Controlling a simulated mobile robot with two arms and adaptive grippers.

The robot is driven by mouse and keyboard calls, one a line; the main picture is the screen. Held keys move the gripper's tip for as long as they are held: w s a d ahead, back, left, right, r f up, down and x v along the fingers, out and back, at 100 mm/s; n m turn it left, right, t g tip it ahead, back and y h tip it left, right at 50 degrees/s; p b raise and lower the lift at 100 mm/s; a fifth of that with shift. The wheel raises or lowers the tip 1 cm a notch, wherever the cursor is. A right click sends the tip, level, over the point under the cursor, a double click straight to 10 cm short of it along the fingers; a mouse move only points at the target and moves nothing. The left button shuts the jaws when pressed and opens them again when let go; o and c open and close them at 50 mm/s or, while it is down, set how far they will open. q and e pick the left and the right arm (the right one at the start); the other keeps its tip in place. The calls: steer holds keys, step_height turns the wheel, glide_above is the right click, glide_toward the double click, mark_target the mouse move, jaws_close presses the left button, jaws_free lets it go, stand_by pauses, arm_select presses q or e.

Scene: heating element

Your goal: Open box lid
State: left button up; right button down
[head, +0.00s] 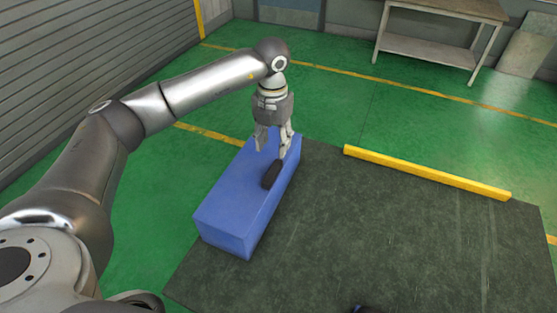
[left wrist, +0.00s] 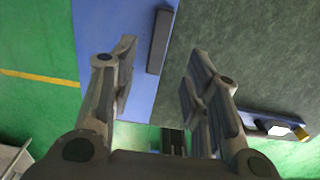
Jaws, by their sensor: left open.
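A long blue box (head: 235,195) with its lid closed stands at the left edge of a dark mat. A black handle (head: 271,174) sits along the right edge of the lid. My left gripper (head: 270,152) is open and empty, pointing down over the far part of the box, just beyond the handle. In the left wrist view the blue lid (left wrist: 100,22) lies below the left finger, and the black handle (left wrist: 158,40) shows in the gap between the fingers, toward the top. I cannot tell whether a fingertip touches the lid. My right gripper is not in view.
The dark mat (head: 380,240) to the right of the box is mostly clear. A yellow bar (head: 425,172) lies along its far edge. A grey workbench (head: 440,40) stands at the back. A ribbed grey wall (head: 80,70) runs along the left.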

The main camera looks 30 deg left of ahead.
mark_target(272, 171)
arm_select(q)
steer(key=f, duration=0.1)
steer(key=s+f+p, duration=0.1)
steer(key=f, duration=0.1)
steer(key=f+p, duration=0.1)
steer(key=f, duration=0.1)
steer(key=shift+s+f, duration=0.25)
steer(key=f, duration=0.2)
steer(key=f+p, duration=0.1)
steer(key=f, duration=0.1)
steer(key=shift+w, duration=0.35)
steer(key=shift+s+f, duration=0.1)
steer(key=shift+c, duration=0.5)
jaws_close()
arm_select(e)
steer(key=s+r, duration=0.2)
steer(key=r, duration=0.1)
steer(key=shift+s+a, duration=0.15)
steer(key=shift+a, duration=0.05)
